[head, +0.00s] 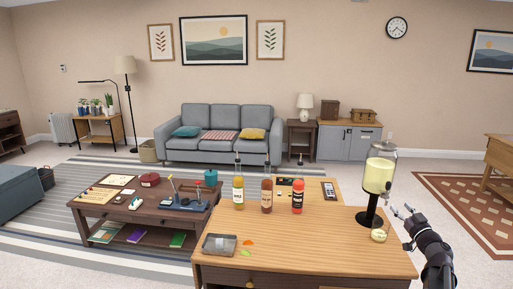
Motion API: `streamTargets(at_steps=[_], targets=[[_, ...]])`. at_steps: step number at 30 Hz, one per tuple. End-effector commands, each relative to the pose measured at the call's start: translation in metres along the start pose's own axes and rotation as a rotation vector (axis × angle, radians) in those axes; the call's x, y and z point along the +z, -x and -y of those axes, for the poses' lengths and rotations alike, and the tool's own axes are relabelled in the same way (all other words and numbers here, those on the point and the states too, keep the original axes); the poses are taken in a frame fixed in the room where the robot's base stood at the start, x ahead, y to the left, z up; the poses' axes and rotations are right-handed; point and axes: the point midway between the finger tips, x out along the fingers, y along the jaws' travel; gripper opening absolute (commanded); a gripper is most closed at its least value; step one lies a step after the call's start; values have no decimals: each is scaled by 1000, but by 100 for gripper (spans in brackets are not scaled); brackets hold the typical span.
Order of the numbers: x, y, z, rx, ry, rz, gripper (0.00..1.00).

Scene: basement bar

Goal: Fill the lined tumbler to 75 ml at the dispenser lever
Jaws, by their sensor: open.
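The dispenser (380,175) stands at the right end of the wooden counter, a clear tank of pale yellow liquid on a black stand. Its lever is too small to make out. A small tumbler (379,235) stands upright on the counter in front of the dispenser's base. It looks pale yellow inside, but its lines and fill level cannot be read. My gripper (401,210) is open and empty, just right of the dispenser, above and to the right of the tumbler, apparently apart from both.
Several bottles, including an amber one (266,195) and a red one (298,197), stand left of the dispenser on the counter (320,245). A grey tray (220,244) sits at the front left. The counter between tray and tumbler is mostly clear. A dark coffee table (140,215) stands further left.

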Motion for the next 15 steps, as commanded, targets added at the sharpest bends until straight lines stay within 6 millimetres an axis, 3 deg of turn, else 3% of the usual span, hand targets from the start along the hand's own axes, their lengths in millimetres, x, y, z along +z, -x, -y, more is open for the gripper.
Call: streamTargets(at_steps=[11,15], targets=[[16,-12,72,-169,-63,124,65],[28,-14,116,-265,-105,224,65]])
